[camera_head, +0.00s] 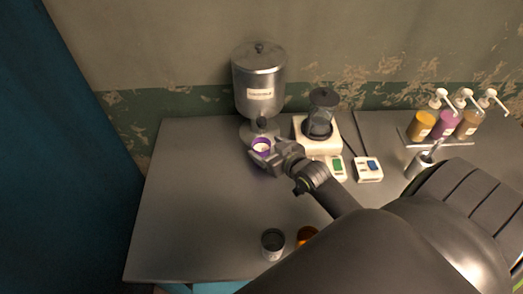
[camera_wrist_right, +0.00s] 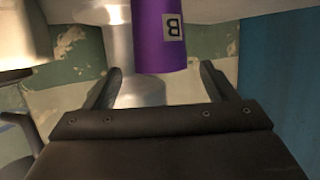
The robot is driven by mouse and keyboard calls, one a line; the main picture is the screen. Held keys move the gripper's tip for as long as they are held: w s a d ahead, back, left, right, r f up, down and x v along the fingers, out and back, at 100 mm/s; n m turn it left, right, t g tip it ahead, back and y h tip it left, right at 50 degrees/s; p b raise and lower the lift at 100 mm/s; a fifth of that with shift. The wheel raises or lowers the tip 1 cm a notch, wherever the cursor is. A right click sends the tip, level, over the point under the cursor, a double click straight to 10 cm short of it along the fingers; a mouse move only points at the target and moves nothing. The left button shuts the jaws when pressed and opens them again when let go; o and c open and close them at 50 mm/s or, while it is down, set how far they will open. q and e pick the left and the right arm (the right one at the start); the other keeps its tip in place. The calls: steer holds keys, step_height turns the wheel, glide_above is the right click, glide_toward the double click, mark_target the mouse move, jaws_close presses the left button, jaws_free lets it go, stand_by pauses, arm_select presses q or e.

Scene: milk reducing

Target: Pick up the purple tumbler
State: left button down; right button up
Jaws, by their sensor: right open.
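The purple tumbler (camera_head: 261,144) stands under the spout of the metal dispenser, its pale inside visible from above. In the right wrist view the tumbler (camera_wrist_right: 160,38) is a purple cylinder with a grey label marked B, appearing upside down. My right gripper (camera_head: 264,154) is open at the tumbler, its fingers on either side of it in the head view. In the wrist view the fingers (camera_wrist_right: 161,78) are apart, with the tumbler lined up between their tips and clear gaps on both sides. Part of the tumbler is hidden behind the gripper. My left gripper is not in view.
The metal dispenser (camera_head: 259,83) stands just behind. A blender (camera_head: 320,118) on a cream base and a scale (camera_head: 368,170) are to the right. Pump bottles (camera_head: 445,124) stand at far right. A dark cup (camera_head: 272,243) and an orange cup (camera_head: 306,234) are in front. The left table (camera_head: 190,200) is clear.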

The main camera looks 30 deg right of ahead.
mark_target(257, 142)
steer(key=shift+p+x, duration=0.7)
steer(key=shift+x, duration=2)
steer(key=shift+s+a+f, duration=0.1)
steer(key=c, duration=1.2)
